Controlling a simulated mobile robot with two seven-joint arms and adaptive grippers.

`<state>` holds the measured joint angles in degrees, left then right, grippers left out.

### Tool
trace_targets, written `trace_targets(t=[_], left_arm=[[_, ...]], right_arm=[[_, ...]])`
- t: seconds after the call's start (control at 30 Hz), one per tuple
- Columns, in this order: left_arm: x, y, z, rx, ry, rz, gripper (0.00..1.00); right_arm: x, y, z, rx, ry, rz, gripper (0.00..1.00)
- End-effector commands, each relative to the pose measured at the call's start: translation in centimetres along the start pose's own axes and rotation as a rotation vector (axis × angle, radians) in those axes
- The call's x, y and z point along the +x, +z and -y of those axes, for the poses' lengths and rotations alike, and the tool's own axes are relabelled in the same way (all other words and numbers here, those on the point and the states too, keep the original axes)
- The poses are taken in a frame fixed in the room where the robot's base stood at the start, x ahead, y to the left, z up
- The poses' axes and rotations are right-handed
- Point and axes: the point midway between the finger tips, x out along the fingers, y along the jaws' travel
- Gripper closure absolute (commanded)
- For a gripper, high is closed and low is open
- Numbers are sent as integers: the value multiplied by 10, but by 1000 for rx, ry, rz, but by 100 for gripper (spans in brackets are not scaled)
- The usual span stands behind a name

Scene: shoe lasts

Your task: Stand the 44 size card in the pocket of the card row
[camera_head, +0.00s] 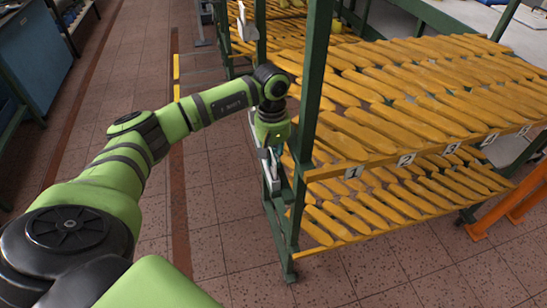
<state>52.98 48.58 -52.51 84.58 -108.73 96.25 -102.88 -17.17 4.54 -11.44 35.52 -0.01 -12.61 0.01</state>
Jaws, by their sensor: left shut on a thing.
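My left gripper (272,172) points down beside the front left green post of the rack. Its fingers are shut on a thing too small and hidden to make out. I cannot read a 44 on any card here. I cannot tell whether this is the card row with the pocket. My right gripper is not in view.
The green rack post (312,90) stands close to the right of my left arm. Yellow slatted shelves (400,100) fill the right side. A blue cabinet (38,55) stands at far left, and orange legs (508,205) at far right. Tiled floor between is clear.

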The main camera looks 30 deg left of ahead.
Motion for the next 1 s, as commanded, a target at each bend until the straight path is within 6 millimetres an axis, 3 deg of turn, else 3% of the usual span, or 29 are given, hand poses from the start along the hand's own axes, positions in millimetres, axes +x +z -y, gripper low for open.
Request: trace_targets(t=[0.23, 0.3, 0.33, 0.57, 0.63, 0.67, 1.0], left_arm=[[7, 2, 3, 2, -14, 8, 100], [7, 3, 3, 3, -15, 9, 69], [8, 3, 3, 3, -16, 9, 61], [9, 4, 3, 4, -18, 11, 61], [9, 4, 3, 4, -18, 12, 44], [9, 4, 3, 4, -18, 12, 41], [9, 4, 3, 5, -19, 13, 41]], right_arm=[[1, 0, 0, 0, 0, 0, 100], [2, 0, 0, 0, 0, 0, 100], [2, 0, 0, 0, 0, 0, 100], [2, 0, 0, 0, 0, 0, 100], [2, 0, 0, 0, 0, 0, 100], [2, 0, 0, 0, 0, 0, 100], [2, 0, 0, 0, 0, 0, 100]])
